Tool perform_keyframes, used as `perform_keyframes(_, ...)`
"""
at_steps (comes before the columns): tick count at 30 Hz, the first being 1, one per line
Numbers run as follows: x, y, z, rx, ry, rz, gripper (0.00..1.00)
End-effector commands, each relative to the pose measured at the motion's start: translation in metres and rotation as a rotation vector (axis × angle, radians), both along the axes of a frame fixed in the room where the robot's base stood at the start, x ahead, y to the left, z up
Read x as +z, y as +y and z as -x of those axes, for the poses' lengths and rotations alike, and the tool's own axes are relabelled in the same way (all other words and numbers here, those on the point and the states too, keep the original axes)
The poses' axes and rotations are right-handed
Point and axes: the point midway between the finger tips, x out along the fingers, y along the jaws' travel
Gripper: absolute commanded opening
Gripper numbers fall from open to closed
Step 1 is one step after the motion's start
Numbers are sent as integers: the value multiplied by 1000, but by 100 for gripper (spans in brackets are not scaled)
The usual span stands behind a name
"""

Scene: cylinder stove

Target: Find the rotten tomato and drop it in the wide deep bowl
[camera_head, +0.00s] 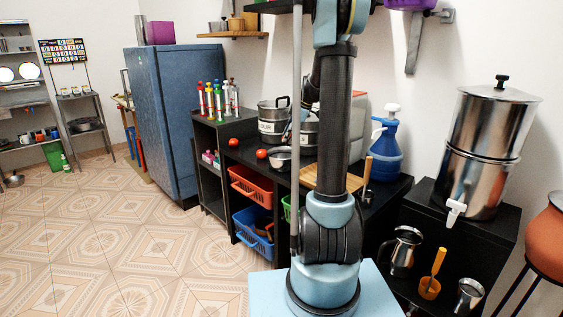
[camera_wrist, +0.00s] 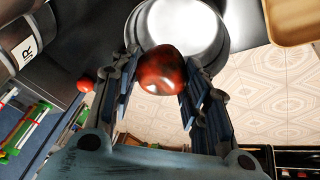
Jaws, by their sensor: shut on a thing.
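My gripper (camera_wrist: 160,92) is shut on a dark red tomato (camera_wrist: 162,70) with blackish patches, in the middle of the wrist view. A wide silver bowl (camera_wrist: 182,22) lies just beyond the held tomato in that view, and its edge is partly covered by the tomato. I cannot tell whether the tomato is over the rim. The bowl also seems to show on the counter in the head view (camera_head: 280,157). A brighter red tomato (camera_wrist: 85,85) is left of the gripper. The head view shows two red tomatoes (camera_head: 233,142) (camera_head: 262,154) on the counter. My gripper is hidden there.
Steel pots (camera_head: 273,121) stand behind the bowl on the black counter. A wooden board (camera_head: 320,178) and a blue jug (camera_head: 387,145) are to the right. A rack of coloured tubes (camera_head: 218,99) stands at the left. The tiled floor (camera_head: 130,230) is clear.

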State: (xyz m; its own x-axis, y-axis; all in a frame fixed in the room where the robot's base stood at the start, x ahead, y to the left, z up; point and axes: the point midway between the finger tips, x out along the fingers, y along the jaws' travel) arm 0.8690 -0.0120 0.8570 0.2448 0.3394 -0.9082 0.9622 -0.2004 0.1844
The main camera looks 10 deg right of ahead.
Motion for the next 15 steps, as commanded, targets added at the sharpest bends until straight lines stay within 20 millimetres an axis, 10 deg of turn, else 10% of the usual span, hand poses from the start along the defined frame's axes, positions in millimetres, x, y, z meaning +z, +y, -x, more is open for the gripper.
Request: perform_keyframes(15, -48, 5, 0, 5, 0, 0, 17)
